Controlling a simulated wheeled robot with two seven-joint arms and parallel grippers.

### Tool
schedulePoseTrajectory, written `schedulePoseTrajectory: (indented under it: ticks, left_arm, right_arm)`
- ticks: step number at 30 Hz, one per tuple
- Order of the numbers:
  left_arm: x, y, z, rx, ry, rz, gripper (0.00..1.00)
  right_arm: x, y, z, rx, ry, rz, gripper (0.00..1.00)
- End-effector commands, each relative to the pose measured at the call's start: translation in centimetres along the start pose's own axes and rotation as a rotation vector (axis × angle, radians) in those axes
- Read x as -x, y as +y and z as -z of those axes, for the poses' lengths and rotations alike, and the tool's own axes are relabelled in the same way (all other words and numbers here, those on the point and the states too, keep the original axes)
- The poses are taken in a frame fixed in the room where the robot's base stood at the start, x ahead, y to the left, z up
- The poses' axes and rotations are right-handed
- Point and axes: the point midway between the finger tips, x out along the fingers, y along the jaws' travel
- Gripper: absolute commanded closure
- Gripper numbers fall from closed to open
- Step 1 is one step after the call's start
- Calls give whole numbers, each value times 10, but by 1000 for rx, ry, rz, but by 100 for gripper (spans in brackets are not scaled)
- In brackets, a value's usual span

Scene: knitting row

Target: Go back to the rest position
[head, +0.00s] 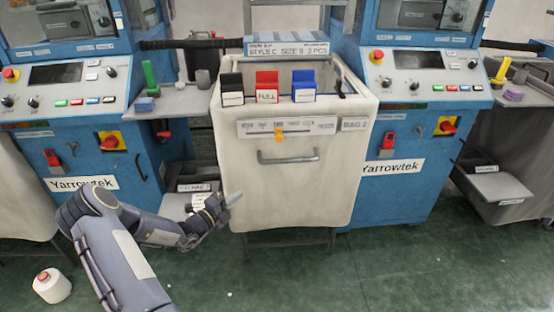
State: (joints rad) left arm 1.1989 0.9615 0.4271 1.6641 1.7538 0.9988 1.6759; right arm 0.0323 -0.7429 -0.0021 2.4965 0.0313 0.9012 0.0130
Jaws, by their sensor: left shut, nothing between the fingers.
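My left arm comes in from the lower left of the head view, bent at the elbow. My left gripper (230,201) is shut and empty. In the picture it overlaps the lower left edge of the white bin (290,195) between the two machines; whether it touches the bin I cannot tell. My right gripper is not in view.
Blue knitting machines stand left (100,150) and right (400,190) of the bin. Black, red and blue card boxes sit on the bin's front rim. A white yarn cone (52,286) is on the green floor (350,275) at lower left. The floor in front is otherwise mostly clear.

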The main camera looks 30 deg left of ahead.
Motion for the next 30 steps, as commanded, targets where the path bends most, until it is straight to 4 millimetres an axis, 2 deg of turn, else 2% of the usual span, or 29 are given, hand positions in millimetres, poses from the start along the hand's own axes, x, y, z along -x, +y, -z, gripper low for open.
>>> schedulePoseTrajectory:
  ticks: [5, 8, 11, 14, 17, 18, 21, 24, 27, 30]
  left_arm:
    - [0, -1, 1, -4, 3, 0, 100]
    - [-5, -16, 12, -67, 48, -1, 100]
    - [-14, -51, 43, -240, 167, 0, 100]
    - [-19, -101, 95, -533, 358, 19, 100]
    - [-10, -150, 155, -898, 579, 74, 100]
    - [-2, -169, 179, -1054, 668, 109, 100]
    - [29, -210, 232, -1457, 885, 228, 100]
    - [68, -241, 272, -1848, 1073, 385, 100]
    - [111, -264, 298, -2226, 1233, 574, 100]
    - [154, -282, 313, -2585, 1363, 797, 100]
  right_arm:
    - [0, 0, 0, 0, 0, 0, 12]
    - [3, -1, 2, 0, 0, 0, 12]
    - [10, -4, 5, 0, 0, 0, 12]
    - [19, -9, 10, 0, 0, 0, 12]
    - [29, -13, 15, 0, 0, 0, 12]
    - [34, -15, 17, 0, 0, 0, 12]
    - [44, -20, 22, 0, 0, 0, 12]
    - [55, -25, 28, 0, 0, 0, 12]
    - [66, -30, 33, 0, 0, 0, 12]
    - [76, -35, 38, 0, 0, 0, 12]
